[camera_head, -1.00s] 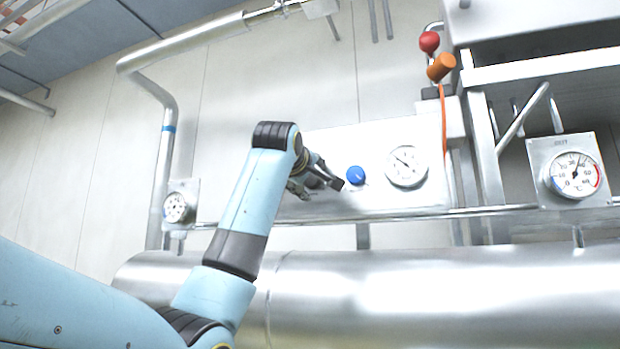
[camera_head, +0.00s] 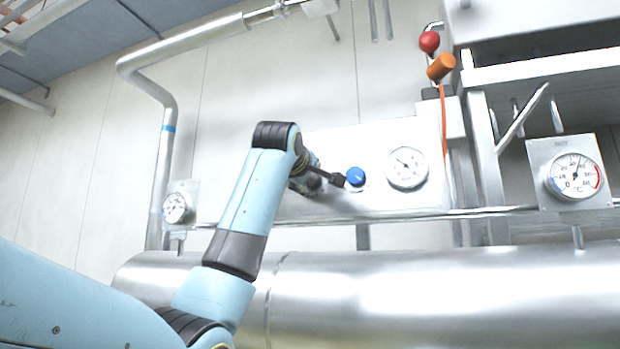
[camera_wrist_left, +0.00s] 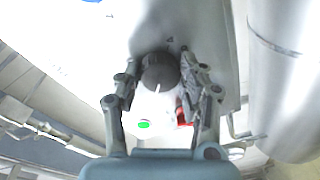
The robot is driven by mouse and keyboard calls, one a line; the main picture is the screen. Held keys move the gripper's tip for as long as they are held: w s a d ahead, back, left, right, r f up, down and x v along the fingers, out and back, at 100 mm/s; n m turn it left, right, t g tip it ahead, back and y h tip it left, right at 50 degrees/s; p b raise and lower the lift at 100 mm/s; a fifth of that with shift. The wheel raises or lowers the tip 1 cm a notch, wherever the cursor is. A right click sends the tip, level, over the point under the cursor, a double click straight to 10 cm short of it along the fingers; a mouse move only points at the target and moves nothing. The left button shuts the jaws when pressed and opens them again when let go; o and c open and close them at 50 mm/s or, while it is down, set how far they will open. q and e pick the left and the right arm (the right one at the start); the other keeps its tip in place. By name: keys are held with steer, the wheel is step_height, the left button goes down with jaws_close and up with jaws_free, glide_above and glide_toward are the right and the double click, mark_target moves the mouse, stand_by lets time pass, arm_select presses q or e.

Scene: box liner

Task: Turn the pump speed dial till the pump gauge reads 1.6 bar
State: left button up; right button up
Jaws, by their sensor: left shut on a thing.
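A dark grey round dial (camera_wrist_left: 160,72) with a white pointer line shows between my left fingers in the left wrist view. My left gripper (camera_wrist_left: 160,80) is shut on it, one finger at each side. In the head view my left gripper (camera_head: 322,180) is in front of the panel, just left of a blue knob (camera_head: 355,176), and hides the dark dial. A round white gauge (camera_head: 407,167) is right of the blue knob; its needle points to the upper left, and its numbers are too small to read. My right gripper is not in view.
The pale panel (camera_head: 385,205) carries these parts. A green light (camera_wrist_left: 144,125) and a red part (camera_wrist_left: 181,112) are near the dial. A temperature gauge (camera_head: 573,177) is at right, a small gauge (camera_head: 175,208) at left. A large steel pipe (camera_head: 440,295) runs below.

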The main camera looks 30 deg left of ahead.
arm_select(q)
steer(key=n+p, duration=0.1)
steer(key=n, duration=0.2)
steer(key=shift+g+h, duration=0.3)
steer(key=shift+n+p, duration=0.3)
steer(key=shift+n, duration=1)
steer(key=o, duration=1.2)
steer(key=shift+r, duration=0.1)
steer(key=v, duration=1.2)
